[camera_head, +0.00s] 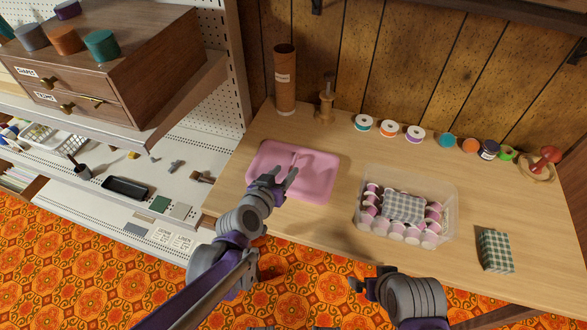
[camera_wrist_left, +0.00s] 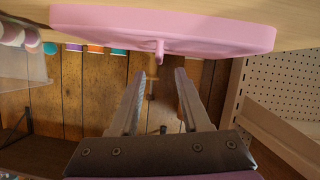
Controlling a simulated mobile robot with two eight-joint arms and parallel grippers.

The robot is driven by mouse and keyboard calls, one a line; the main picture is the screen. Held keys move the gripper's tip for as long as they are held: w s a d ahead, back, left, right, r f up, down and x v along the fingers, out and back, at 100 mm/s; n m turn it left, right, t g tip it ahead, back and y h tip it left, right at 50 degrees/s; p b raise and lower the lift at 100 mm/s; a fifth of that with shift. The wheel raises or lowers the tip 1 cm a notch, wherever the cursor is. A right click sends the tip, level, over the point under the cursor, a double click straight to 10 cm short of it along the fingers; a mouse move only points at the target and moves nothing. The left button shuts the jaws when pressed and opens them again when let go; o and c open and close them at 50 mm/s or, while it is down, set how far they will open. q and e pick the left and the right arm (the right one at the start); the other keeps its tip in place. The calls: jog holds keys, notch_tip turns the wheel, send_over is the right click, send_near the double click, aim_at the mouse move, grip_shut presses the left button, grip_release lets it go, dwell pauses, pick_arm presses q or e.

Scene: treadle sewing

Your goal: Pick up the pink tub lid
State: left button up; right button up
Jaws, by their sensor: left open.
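The pink tub lid (camera_head: 318,182) lies flat on the wooden table, left of the middle. In the left wrist view the lid (camera_wrist_left: 100,24) fills the top of the picture, and a small pink handle (camera_wrist_left: 160,50) sticks out from it. My left gripper (camera_head: 283,175) is over the lid's near left part, its jaws open and empty. In the left wrist view its fingertips (camera_wrist_left: 160,74) are apart, in line with the handle and a little short of it. My right gripper (camera_head: 362,285) is low in the head view, by the table's front edge; its fingers do not show clearly.
A clear tub (camera_head: 448,188) full of pink spools and a checked cloth stands right of the lid. A green checked block (camera_head: 496,251) lies farther right. A brown cylinder (camera_head: 285,80), a wooden stand (camera_head: 326,103) and a row of spools line the back. Shelving is at the left.

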aim_at(292, 165)
pick_arm(q)
jog(key=b+x, duration=0.1)
jog(key=x, duration=0.4)
jog(key=shift+d+f, duration=0.1)
jog(key=shift+f, duration=0.1)
grip_shut()
dwell(1.2)
